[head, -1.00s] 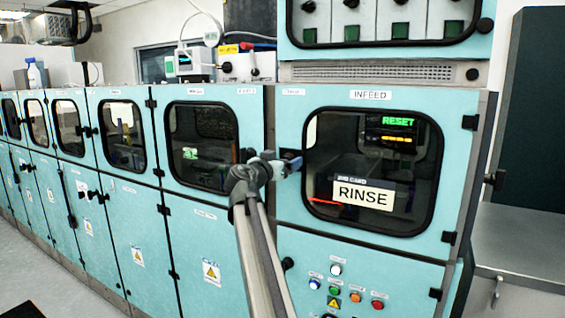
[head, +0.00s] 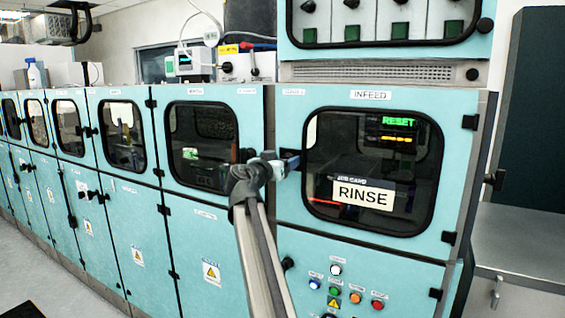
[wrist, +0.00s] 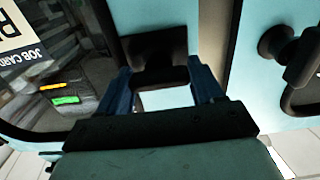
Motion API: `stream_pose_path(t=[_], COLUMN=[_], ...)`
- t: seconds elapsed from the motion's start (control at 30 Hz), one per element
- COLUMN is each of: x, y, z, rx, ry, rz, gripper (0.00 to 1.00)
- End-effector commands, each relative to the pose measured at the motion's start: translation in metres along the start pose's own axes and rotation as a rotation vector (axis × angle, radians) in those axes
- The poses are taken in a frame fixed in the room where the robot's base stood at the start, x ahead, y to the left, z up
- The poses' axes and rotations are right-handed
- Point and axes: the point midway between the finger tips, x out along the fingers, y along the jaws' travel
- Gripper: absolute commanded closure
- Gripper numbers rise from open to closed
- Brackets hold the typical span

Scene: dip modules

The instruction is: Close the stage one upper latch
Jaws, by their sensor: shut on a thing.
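My gripper (head: 289,163) is at the left edge of the infeed panel (head: 455,150), beside its window. In the wrist view my gripper (wrist: 160,72) has its two blue fingers on either side of a dark latch (wrist: 155,48), shut on it. In the head view the gripper hides this latch. A second dark latch (wrist: 290,52) sits on the neighbouring door, to the right in the wrist view. The small label (head: 293,92) above the gripped latch is too small to read, so I cannot confirm its name.
The infeed window (head: 330,150) carries a RINSE card (head: 363,194). Below it are coloured buttons (head: 335,291) and a dark knob (head: 287,263). A row of teal doors (head: 130,215) runs to the left. A grey counter (head: 520,240) is at right.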

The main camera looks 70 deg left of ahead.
Motion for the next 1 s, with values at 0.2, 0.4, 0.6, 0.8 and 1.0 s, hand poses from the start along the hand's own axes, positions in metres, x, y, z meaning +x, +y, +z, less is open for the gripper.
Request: stream_pose_path(t=[0.2, 0.4, 0.6, 0.8, 1.0], x=[0.0001, 0.0001, 0.0002, 0.0002, 0.0002], y=[-0.0006, -0.0014, -0.0024, -0.0032, -0.0040], z=[-0.0002, -0.0001, 0.0002, 0.0007, 0.0013], rx=[-0.088, -0.245, -0.435, -0.625, -0.815], ry=[0.000, 0.001, 0.001, 0.001, 0.001], rz=[0.001, 0.001, 0.001, 0.001, 0.001], gripper=[0.64, 0.64, 0.64, 0.64, 0.64])
